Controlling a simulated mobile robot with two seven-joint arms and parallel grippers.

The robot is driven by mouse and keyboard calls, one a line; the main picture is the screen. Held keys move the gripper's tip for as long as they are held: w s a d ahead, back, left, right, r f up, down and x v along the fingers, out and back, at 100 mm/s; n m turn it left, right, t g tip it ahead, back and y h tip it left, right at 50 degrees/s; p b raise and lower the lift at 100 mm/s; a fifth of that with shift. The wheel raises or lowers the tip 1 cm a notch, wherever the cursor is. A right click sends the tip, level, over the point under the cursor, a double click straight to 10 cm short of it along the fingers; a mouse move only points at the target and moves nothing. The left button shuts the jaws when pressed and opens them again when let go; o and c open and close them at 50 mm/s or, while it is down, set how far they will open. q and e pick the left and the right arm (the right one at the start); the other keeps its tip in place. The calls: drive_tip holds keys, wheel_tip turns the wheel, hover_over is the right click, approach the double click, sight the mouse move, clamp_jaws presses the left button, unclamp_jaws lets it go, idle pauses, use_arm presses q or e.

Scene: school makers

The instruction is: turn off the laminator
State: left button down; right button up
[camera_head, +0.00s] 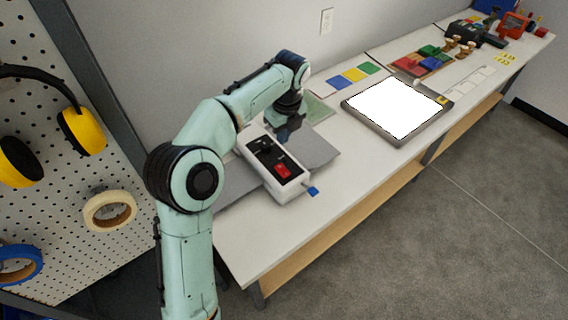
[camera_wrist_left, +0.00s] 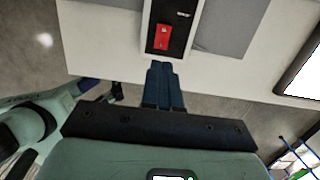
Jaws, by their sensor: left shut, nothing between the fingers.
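The laminator (camera_head: 274,166) is a white box on the bench with a black top panel and a red switch (camera_head: 283,171) near its front end. Grey flat surfaces extend from both sides. In the left wrist view the red switch (camera_wrist_left: 163,38) shows just above my fingertips in the picture; I cannot tell whether they touch it. My left gripper (camera_head: 284,135) points down by the laminator's far part in the head view. Its blue fingers (camera_wrist_left: 164,68) are shut and empty. Part of my other arm shows at the left of the wrist view; its gripper is unclear there.
A light pad (camera_head: 354,130) with a bright white face lies to the right. Coloured blocks (camera_head: 420,62) and tools stand farther along the bench. A pegboard (camera_head: 62,185) with earmuffs and tape rolls stands left.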

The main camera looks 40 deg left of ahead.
use_arm(q)
drive_tip(key=b, duration=0.2)
approach(278, 167)
drive_tip(key=f, duration=0.6)
drive_tip(key=shift+a+f, duration=0.35)
use_arm(e)
drive_tip(key=f, duration=0.1)
drive_tip(key=s, duration=0.1)
drive_tip(key=f, duration=0.1)
drive_tip(key=shift+s+a+f, duration=0.2)
drive_tip(key=shift+s+f, duration=0.05)
drive_tip(key=shift+f, duration=0.1)
